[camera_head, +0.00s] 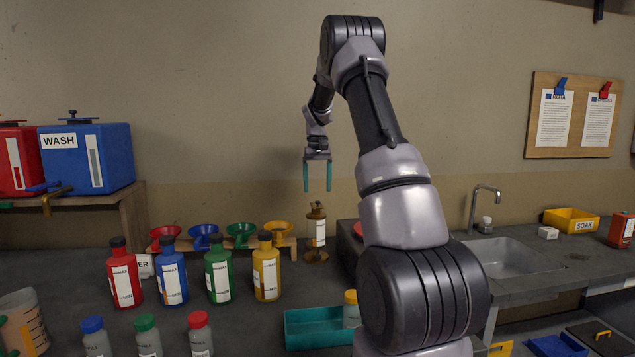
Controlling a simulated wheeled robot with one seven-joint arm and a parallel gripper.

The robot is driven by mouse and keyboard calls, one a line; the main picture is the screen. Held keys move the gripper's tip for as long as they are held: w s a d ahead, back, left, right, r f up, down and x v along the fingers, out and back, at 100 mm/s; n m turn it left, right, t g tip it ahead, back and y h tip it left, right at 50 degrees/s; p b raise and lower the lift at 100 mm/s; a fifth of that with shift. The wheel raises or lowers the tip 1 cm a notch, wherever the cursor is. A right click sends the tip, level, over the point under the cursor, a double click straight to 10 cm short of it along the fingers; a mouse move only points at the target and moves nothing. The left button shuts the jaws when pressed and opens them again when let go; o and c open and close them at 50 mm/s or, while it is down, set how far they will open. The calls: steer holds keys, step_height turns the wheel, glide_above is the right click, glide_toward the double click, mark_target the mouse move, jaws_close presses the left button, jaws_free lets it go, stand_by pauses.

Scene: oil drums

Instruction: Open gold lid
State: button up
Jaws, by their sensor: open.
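A small gold-brown container (318,232) with a white label stands upright at the back of the counter, right of the funnels. Its gold top (317,208) has a small raised part; at this size I cannot make out a hinge or seam, and the top appears to sit on the body. My gripper (317,188) points down just above this top. Its two teal fingers are apart with nothing between them. In this view the fingertips end a little above the top; the exact depth between them is unclear.
Red, blue, green and yellow bottles (219,270) and a rack of coloured funnels (242,231) stand to the left. A teal tray (305,330) and a yellow-capped jar (351,310) are in front. A sink (507,255) is right. My arm hides part of the counter.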

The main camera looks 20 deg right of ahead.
mark_target(317, 202)
steer(key=shift+f, duration=4.05)
steer(key=c, duration=0.8)
steer(key=shift+r, duration=0.1)
steer(key=shift+w+r, duration=0.1)
steer(key=shift+r, duration=0.6)
